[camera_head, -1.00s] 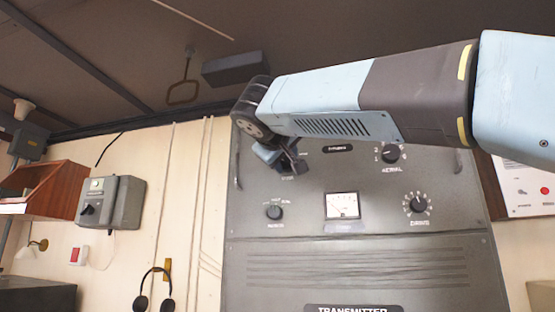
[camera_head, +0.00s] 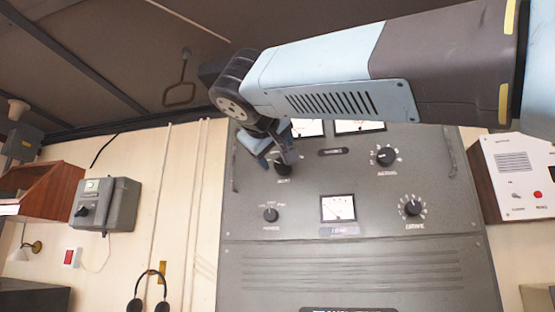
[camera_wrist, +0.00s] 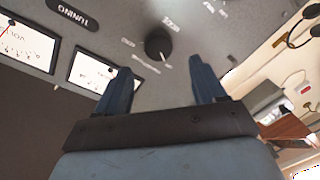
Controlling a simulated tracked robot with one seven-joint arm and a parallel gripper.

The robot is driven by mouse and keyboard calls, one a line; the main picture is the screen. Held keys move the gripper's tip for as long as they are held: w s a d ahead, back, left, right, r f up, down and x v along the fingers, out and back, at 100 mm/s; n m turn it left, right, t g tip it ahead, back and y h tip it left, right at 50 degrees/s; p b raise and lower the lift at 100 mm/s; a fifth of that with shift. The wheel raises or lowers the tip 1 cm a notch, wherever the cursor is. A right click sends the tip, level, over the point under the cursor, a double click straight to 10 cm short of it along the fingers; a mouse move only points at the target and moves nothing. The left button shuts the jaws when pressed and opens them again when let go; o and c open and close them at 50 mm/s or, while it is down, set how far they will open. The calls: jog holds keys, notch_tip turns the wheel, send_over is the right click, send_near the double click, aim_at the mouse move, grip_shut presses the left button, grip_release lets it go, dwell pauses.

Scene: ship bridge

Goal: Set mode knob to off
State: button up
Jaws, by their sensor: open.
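The mode knob (camera_head: 283,168) is a dark round knob at the upper left of the grey transmitter panel. My gripper (camera_head: 277,159) is in front of it and hides part of it in the head view. In the wrist view the knob (camera_wrist: 158,43) shows beyond the gap between the two fingers of my gripper (camera_wrist: 161,64). The fingers are apart with nothing between them. A small light mark shows on the knob's lower edge there. The labels around it are too blurred to read. I cannot tell whether a finger touches the knob.
Another knob (camera_head: 270,214) sits below, beside a meter (camera_head: 339,207). An aerial knob (camera_head: 386,156) and a drive knob (camera_head: 412,207) are on the right. Headphones (camera_head: 149,290) hang at the lower left. A grey wall box (camera_head: 106,204) is farther left.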

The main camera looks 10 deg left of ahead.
jog(key=s, duration=0.7)
jog(key=shift+s+r, duration=0.15)
dwell(0.3)
jog(key=w+d+f+m+g+h, duration=0.1)
jog(key=w+d+f+m+g, duration=0.15)
jog(key=d+f, duration=0.9)
jog(key=w+d+f+m+g+h, duration=0.1)
jog(key=w+d+f+g+h, duration=0.2)
jog(key=d+f, duration=0.85)
jog(key=s+d+f+m+g+y, duration=0.1)
jog(key=s+d+f+g, duration=0.1)
jog(key=f, duration=0.7)
jog(key=s+d+f+m+g+y, duration=0.2)
jog(key=s+d+f, duration=0.2)
jog(key=f, duration=0.6)
jog(key=s+d+f+m+g+y, duration=0.1)
jog(key=s+d+f, duration=0.3)
jog(key=f, duration=0.5)
jog(key=shift+d+f+m+g, duration=0.4)
jog(key=shift+d+m+g, duration=0.1)
jog(key=shift+m+g, duration=0.2)
